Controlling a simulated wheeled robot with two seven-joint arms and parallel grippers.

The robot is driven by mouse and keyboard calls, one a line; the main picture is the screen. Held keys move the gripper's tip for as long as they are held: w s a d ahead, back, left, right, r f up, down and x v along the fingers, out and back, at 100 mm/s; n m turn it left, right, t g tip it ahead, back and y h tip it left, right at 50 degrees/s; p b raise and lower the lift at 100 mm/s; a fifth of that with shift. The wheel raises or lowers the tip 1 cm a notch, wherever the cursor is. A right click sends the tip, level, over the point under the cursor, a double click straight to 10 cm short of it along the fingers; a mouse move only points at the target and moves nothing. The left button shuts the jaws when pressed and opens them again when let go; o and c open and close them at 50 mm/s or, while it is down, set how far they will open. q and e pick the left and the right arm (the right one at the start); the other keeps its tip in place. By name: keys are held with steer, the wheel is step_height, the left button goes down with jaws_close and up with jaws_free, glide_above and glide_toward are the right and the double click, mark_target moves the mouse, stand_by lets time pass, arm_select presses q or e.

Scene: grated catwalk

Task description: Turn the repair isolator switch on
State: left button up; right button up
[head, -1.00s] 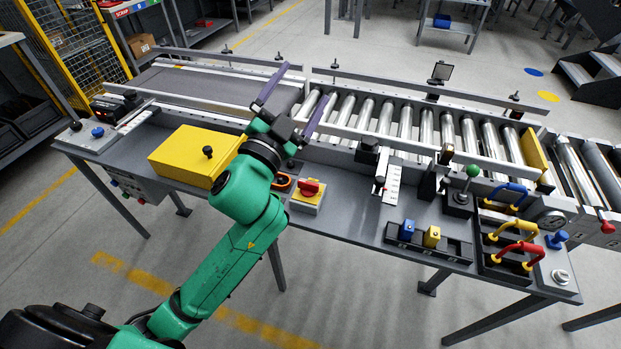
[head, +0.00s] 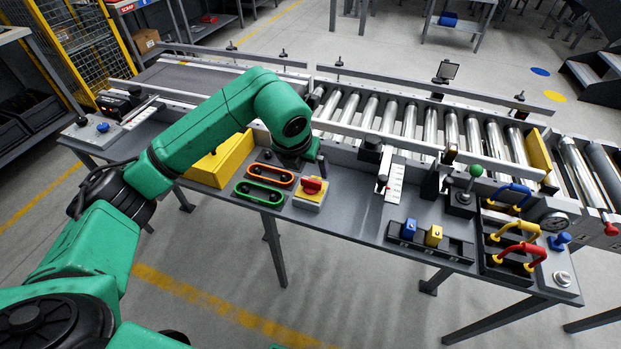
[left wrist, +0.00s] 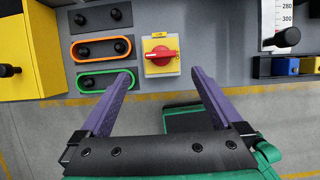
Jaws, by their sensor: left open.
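The isolator switch (head: 308,200) is a light box with a yellow plate and a red rotary handle (head: 313,186), on the front part of the grey bench. In the left wrist view the red handle (left wrist: 161,54) lies roughly crosswise on the yellow plate. My left gripper (left wrist: 162,76) is open and empty, its two purple fingers spread to either side below the switch in that view, apart from the handle. In the head view the left wrist is bent down just behind the switch, and its own arm mostly hides the fingers. My right gripper is not in view.
Orange (head: 270,174) and green (head: 262,194) oval-framed panels sit left of the switch, beside a yellow box (head: 222,160). To the right are a scale (head: 395,182), blue and yellow blocks and coloured handles (head: 520,253). A roller conveyor (head: 420,125) runs behind.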

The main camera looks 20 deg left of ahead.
mark_target(311, 181)
arm_select(q)
steer(key=x, duration=0.9)
steer(key=shift+w+f+p, duration=0.1)
steer(key=shift+f+p, duration=0.15)
steer(key=shift+p, duration=0.05)
steer(key=c, duration=1.3)
